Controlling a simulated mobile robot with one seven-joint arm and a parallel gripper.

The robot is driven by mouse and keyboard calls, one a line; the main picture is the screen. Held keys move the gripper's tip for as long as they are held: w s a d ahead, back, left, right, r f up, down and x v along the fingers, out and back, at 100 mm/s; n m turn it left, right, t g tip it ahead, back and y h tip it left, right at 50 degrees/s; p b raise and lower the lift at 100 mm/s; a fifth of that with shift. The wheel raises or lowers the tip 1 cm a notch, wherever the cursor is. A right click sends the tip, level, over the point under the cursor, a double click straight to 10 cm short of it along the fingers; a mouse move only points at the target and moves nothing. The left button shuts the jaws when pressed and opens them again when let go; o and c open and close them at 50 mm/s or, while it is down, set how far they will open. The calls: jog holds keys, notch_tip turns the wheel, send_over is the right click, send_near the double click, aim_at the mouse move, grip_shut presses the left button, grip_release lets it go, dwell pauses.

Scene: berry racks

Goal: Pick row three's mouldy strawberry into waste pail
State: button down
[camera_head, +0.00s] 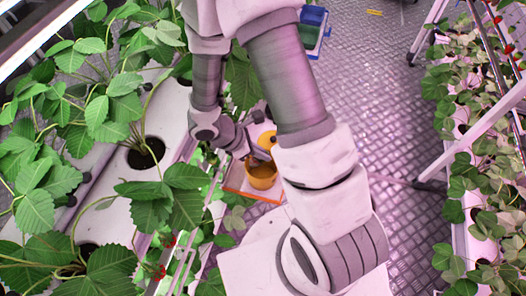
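A small orange pail (262,176) stands on an orange-edged tray behind my arm, low beside the left rack. My gripper (256,153) is small in view, just above the pail's rim at its upper left. Its fingertips are partly hidden, and I cannot tell whether they are open or hold anything. Red strawberries (158,271) hang under the leaves at the lower left; another red berry (170,242) shows just above. I cannot make out mould on any berry, nor tell which row is row three.
The left rack has white planting channels (110,222) with leafy plants. A right rack (461,240) also bears plants, with white struts leaning into the aisle. A blue bin (313,17) stands at the back. The patterned metal floor (385,120) between is mostly clear.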

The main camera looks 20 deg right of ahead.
dwell(0.4)
jog(key=c, duration=1)
grip_release()
jog(key=o, duration=0.8)
jog(key=shift+r, duration=0.1)
notch_tip(320, 180, up, 7)
jog(key=p, duration=0.5)
